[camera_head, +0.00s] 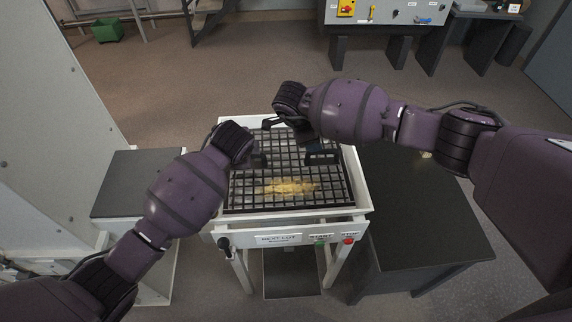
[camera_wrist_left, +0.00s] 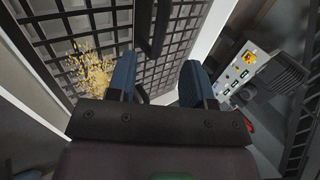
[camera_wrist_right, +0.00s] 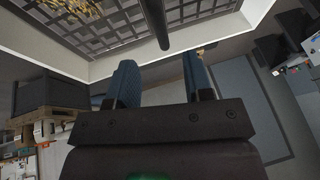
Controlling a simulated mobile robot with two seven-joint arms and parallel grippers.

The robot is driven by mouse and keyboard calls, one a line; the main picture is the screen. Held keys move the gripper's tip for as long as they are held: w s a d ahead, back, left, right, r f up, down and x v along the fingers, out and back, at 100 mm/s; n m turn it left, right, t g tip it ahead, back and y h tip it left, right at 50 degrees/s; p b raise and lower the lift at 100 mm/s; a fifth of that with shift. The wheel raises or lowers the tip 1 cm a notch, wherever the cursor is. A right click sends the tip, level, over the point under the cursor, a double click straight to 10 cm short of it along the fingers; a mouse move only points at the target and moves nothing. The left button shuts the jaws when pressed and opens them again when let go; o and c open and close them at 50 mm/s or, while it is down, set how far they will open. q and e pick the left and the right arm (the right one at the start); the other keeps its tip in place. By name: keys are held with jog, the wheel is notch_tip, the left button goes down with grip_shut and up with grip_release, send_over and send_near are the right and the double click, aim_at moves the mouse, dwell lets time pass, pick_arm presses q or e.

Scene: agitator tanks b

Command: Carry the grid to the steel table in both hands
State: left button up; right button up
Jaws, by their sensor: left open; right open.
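The black grid (camera_head: 290,200) lies in a white-framed stand (camera_head: 362,190), with a patch of yellow material (camera_head: 285,187) on it. My left gripper (camera_head: 260,158) is open above the grid's left part. In the left wrist view a dark bar (camera_wrist_left: 152,40) shows between and beyond its fingers (camera_wrist_left: 158,82). My right gripper (camera_head: 300,140) is open above the grid's far right part, partly hidden by its own wrist. A dark bar (camera_wrist_right: 156,22) likewise shows between its fingers (camera_wrist_right: 160,82). I cannot tell whether either gripper touches a bar. Which surface is the steel table is unclear.
A dark-topped table (camera_head: 425,225) stands right of the stand, and a smaller dark-topped one (camera_head: 130,185) stands left. The stand's front carries a black knob (camera_head: 223,243) and a red button (camera_head: 348,241). A control panel (camera_head: 385,12) is at the back. Open floor (camera_head: 170,90) lies behind.

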aim_at(322, 152)
pick_arm(q)
jog(key=shift+x, duration=4.6)
pick_arm(e)
jog(key=shift+x, duration=4.6)
pick_arm(q)
jog(key=shift+a, duration=0.1)
grip_shut()
pick_arm(e)
grip_shut()
